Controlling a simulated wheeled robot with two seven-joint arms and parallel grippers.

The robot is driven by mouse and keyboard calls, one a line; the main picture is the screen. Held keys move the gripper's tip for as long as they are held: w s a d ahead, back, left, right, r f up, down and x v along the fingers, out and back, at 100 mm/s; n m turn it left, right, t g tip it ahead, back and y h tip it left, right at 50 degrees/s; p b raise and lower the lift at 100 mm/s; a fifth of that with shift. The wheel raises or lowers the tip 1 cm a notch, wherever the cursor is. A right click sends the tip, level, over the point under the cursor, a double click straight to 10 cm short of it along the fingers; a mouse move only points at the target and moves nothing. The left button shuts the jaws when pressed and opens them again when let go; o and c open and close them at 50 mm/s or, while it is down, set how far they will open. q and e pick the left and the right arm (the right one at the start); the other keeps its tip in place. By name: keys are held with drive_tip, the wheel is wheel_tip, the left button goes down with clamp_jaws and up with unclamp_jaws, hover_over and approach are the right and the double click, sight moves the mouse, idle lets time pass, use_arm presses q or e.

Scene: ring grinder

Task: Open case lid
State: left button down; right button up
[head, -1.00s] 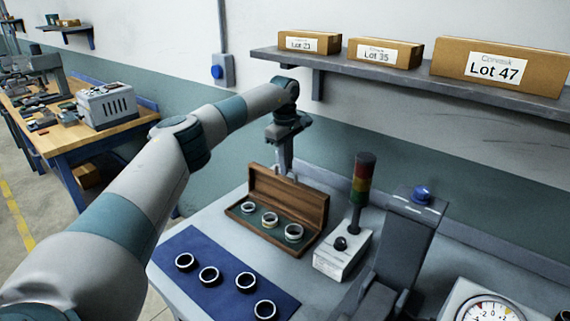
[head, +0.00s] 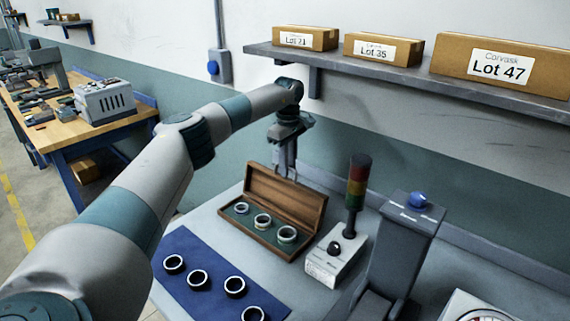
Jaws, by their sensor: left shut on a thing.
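The wooden case (head: 253,225) stands on the grey bench with its lid (head: 287,198) raised and tilted back, showing a green interior. My right gripper is not in view.
A blue mat (head: 212,282) with several rings lies in front of the case. A control box (head: 331,264) with a signal tower (head: 356,185) stands close to the case's right. A shelf (head: 400,78) with cartons hangs above.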

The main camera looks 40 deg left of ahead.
use_arm(q)
drive_tip(key=shift+w+d+r, duration=0.15)
drive_tip(key=shift+w+d, duration=0.1)
drive_tip(key=shift+w, duration=0.3)
drive_tip(key=c, duration=1.8)
unclamp_jaws()
drive_tip(key=shift+w+f, duration=0.2)
drive_tip(key=shift+w, duration=0.05)
drive_tip(key=shift+c, duration=0.2)
drive_tip(key=shift+o, duration=0.6)
drive_tip(key=shift+w+f, duration=0.25)
drive_tip(key=shift+w, duration=0.1)
drive_tip(key=shift+o, duration=0.3)
drive_tip(key=shift+s, duration=0.15)
drive_tip(key=shift+c, duration=0.7)
drive_tip(key=shift+s+r, duration=0.1)
drive_tip(key=shift+c, duration=0.2)
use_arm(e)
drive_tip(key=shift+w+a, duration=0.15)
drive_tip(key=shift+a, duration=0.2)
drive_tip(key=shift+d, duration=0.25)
